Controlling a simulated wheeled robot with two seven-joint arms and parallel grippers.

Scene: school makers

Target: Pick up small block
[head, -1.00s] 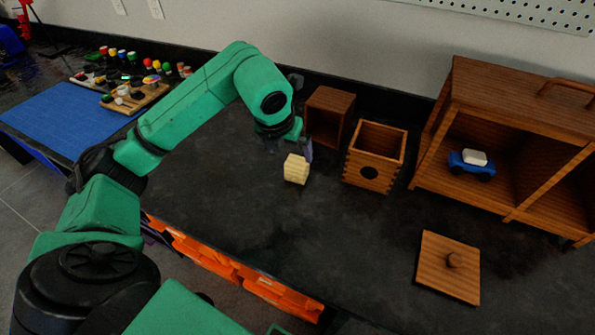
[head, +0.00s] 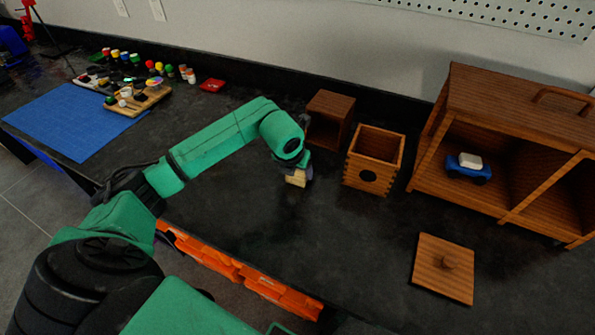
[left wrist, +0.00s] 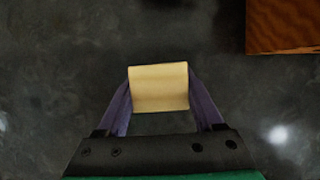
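The small block (head: 297,180) is pale yellow wood and sits on the dark bench top, left of the open wooden box. My left gripper (head: 298,174) is over it from above and hides its upper part in the head view. In the left wrist view the block (left wrist: 159,88) lies between the two purple fingers (left wrist: 159,82). The fingertips meet its left and right sides with no gap that I can see. I see no clear space under the block. My right gripper is not in view.
An open-topped wooden box (head: 373,141) with a round hole and a smaller wooden box (head: 328,107) stand close behind and right. A knobbed lid (head: 427,274) lies front right. A wooden cabinet (head: 520,110) holds a blue toy car (head: 466,173). The bench is clear in front.

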